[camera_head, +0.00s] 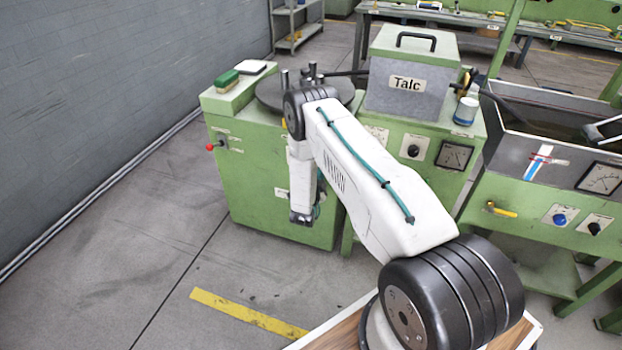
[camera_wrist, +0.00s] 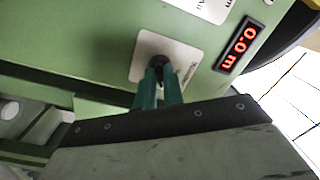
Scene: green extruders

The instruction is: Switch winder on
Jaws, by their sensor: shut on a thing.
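The winder (camera_head: 265,190) is a green cabinet with a dark round plate on top, at the left of the row of machines. In the wrist view, a black rotary knob (camera_wrist: 158,62) sits on a pale plate on the green front panel. My gripper (camera_wrist: 159,82) has its teal fingers closed around this knob. The fingers hide part of the knob, so its setting cannot be read. A red digital display (camera_wrist: 239,45) beside it reads 0.0 m. In the head view, my gripper (camera_head: 317,208) is at the winder's front, and my arm hides the knob.
A red-tipped lever (camera_head: 211,147) sticks out from the winder's left side. A metal trough (camera_head: 545,125) is farther right. The floor at left is clear.

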